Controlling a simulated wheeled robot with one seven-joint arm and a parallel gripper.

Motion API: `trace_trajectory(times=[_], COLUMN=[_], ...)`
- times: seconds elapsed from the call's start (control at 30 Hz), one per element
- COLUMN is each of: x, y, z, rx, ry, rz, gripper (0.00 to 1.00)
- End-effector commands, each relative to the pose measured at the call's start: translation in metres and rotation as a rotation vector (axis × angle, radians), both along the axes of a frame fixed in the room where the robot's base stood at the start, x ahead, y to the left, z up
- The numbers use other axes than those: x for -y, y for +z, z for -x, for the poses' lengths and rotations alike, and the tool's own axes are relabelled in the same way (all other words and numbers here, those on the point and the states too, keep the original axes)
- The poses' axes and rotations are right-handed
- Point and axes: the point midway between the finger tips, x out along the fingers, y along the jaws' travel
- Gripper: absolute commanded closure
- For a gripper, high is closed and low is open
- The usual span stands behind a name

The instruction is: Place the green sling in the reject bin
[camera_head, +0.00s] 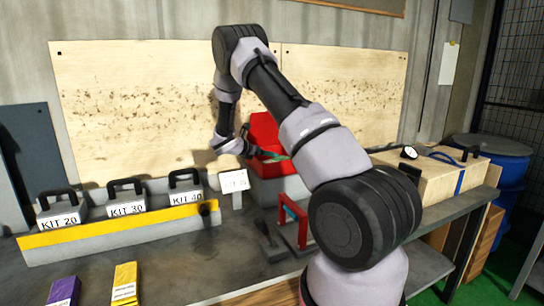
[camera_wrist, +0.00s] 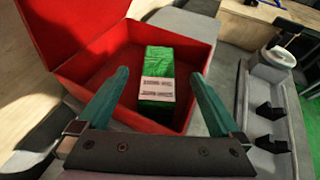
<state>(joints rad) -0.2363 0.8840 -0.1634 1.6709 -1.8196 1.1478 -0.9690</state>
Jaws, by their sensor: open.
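The green sling (camera_wrist: 157,65) is a green packet with a white label, lying inside an open red box (camera_wrist: 198,60) in the wrist view. No label naming the box as the reject bin is readable. The box also shows in the head view (camera_head: 264,132), partly hidden by my arm, with its lid raised. My gripper (camera_wrist: 163,78) is open, its two teal fingers apart on either side of the sling in the picture. No finger visibly touches it. In the head view my gripper is mostly hidden near the box.
Purple (camera_head: 63,291) and yellow (camera_head: 124,283) packets lie at the bench's front left. Weights marked KIT 20 (camera_head: 60,209), KIT 30 (camera_head: 126,199) and KIT 40 (camera_head: 186,190) stand behind a yellow-edged rail. A wooden crate (camera_head: 430,178) and blue barrel (camera_head: 505,170) are at right.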

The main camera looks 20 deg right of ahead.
Motion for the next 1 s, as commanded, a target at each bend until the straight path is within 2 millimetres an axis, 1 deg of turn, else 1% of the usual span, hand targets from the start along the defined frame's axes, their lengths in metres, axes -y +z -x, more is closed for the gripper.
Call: trace_trajectory(times=[0.03,0.1,0.3,0.4,0.47,0.57,0.67,0.7,0.77,0.8,0.87,0.9,0.97,1.0], x=[-0.011,-0.023,-0.047,-0.052,-0.051,-0.045,-0.036,-0.033,-0.031,-0.030,-0.032,-0.033,-0.037,-0.040], y=[0.005,0.012,0.023,0.027,0.033,0.054,0.085,0.098,0.118,0.129,0.145,0.156,0.170,0.179], z=[0.004,0.009,0.021,0.024,0.028,0.045,0.075,0.090,0.115,0.132,0.156,0.173,0.197,0.213], rx=[0.001,0.002,0.003,0.006,0.020,0.078,0.179,0.228,0.303,0.353,0.425,0.473,0.544,0.590], ry=[0.004,0.004,0.001,-0.004,-0.022,-0.096,-0.227,-0.290,-0.388,-0.453,-0.549,-0.613,-0.709,-0.774], rz=[0.000,0.000,0.001,-0.003,-0.021,-0.099,-0.237,-0.304,-0.406,-0.473,-0.573,-0.638,-0.737,-0.801], gripper=[0.00,0.00,0.00,0.00,0.00,0.00,0.00,0.00,0.00,0.00,0.00,0.00,0.00,0.00])
